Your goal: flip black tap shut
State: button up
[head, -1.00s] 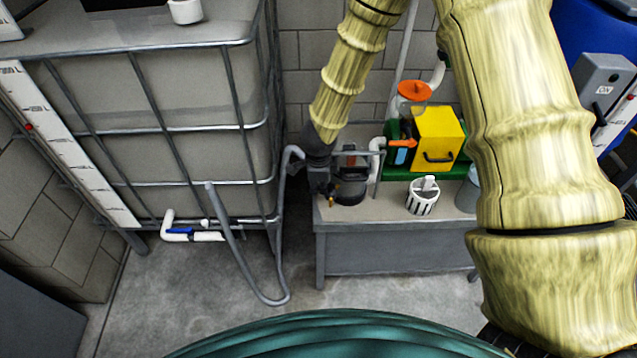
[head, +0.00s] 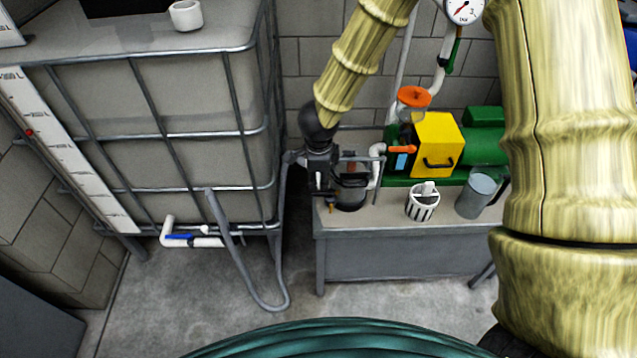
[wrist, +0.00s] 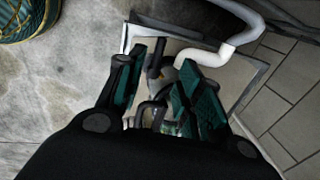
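My gripper (head: 322,185) hangs over the left end of the bench, in front of a dark pot-like fitting (head: 351,192) with pipes. In the wrist view my gripper (wrist: 165,85) is open, its two teal-padded fingers spread apart. A dark upright piece (wrist: 155,55), which looks like the black tap's handle, shows between the fingers near the left one. I cannot tell whether a finger touches it. Grey and dark fitting parts lie below it between the fingers, partly hidden. In the head view my gripper hides the tap, so its position is unclear.
A white pipe elbow (wrist: 212,57) joins a grey hose beside the right finger. A caged tank (head: 190,110) stands close on the left.

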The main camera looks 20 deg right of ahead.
jog(key=shift+s+a+r, duration=0.1)
jog(key=shift+s+r, duration=0.1)
jog(key=shift+r, duration=0.8)
jog(key=shift+s+r, duration=0.2)
jog(key=shift+r, duration=0.8)
